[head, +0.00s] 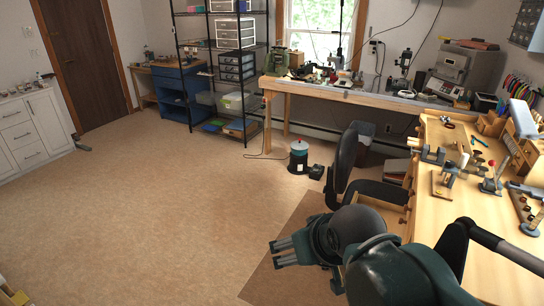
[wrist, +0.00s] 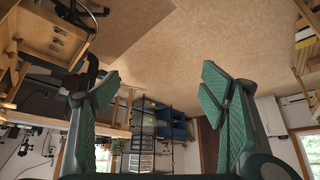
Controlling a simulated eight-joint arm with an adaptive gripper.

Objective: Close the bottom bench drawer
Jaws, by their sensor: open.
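The wooden workbench (head: 460,250) runs along the right side of the head view. Its drawer fronts are mostly hidden there by the chair and my arm. In the wrist view, which appears upside down, a light wooden box-like part (wrist: 52,38) at the upper left looks like bench drawer work; I cannot tell which drawer it is or how far it stands out. My gripper (head: 275,252) is over the floor, left of the bench and apart from it. In the wrist view my gripper (wrist: 158,80) has its green-padded fingers wide apart with nothing between them.
A black chair (head: 352,170) stands at the bench's left side. A brown mat (head: 290,285) lies under my gripper. The floor (head: 150,220) to the left is clear.

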